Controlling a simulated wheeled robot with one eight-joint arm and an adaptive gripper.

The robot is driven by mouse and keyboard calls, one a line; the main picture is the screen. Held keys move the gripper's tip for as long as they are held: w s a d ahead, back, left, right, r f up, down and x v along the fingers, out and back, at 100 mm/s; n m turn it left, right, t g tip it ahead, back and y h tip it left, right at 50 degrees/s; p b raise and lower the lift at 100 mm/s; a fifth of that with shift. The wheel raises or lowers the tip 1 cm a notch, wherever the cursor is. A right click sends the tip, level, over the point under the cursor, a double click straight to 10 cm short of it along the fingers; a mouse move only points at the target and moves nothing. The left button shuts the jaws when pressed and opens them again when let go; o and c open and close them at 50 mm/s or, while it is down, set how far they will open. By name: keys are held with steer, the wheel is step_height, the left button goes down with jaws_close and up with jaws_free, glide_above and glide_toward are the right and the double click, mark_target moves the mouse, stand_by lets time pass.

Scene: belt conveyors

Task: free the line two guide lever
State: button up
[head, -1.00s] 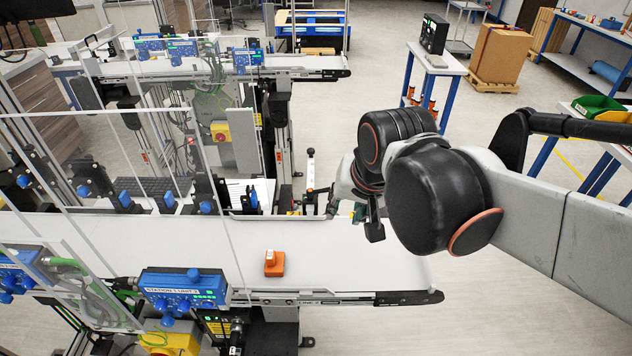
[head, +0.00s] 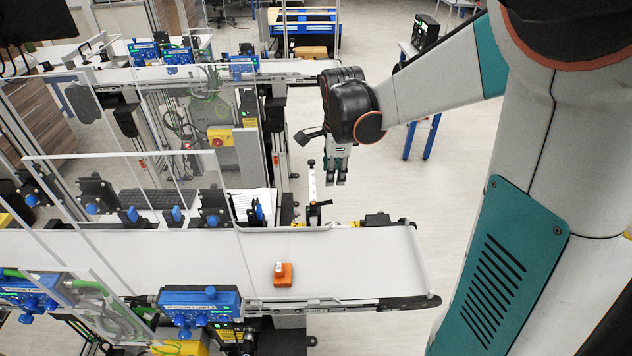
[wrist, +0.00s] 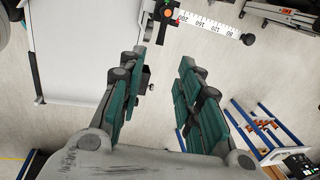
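The guide lever (head: 312,186) is a pale bar with a black knob, standing at the far side of the near conveyor. In the wrist view the lever (wrist: 210,26) shows a numbered scale, an orange-and-black pivot at its left end and the black knob at its right. My gripper (head: 336,182) points down just right of the lever in the head view. In the wrist view my gripper (wrist: 163,58) is open with nothing between its fingers, and the lever lies past the fingertips, apart from them. I cannot read a line number.
An orange block (head: 283,274) sits on the near conveyor belt (head: 360,262). Clear guard panels (head: 120,195) and blue control boxes (head: 200,302) stand at the left. A second conveyor (head: 290,68) runs behind. Floor right of the lever is open.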

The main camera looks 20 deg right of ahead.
mark_target(331, 200)
steer(key=f, duration=0.4)
steer(key=w+f+b, duration=0.1)
steer(key=f, duration=0.3)
steer(key=w+f, duration=0.1)
steer(key=f, duration=0.4)
steer(key=shift+w+d, duration=0.15)
steer(key=shift+d, duration=0.25)
jaws_close()
